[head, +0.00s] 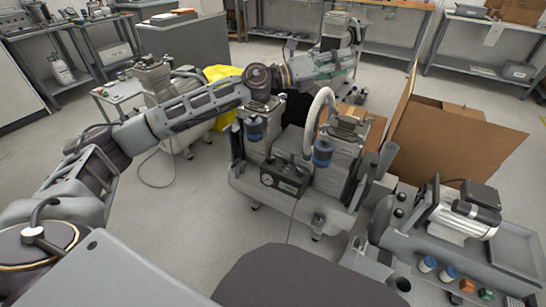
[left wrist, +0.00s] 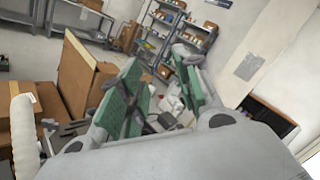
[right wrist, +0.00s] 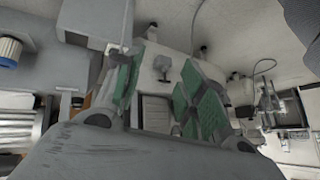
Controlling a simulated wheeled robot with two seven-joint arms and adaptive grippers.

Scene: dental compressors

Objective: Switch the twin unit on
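The twin unit (head: 290,195) stands on the floor in the middle of the head view. It has two grey pump heads with blue-banded filters, a pale curved hose, and a dark front control box (head: 284,180) with a round gauge. The switch position is too small to tell. My left gripper (head: 340,70) is beyond and above the unit, its arm reaching across from the left. Its green pads stand apart and empty in the left wrist view (left wrist: 160,88). My right gripper (right wrist: 158,95) is open and empty in the right wrist view; I cannot make it out in the head view.
Another compressor (head: 460,215) stands at the right, with coloured knobs near its front. An open cardboard box (head: 450,140) is behind it. A further unit (head: 170,95) stands behind my left arm, beside a yellow item (head: 222,73). Grey floor is clear at the front left.

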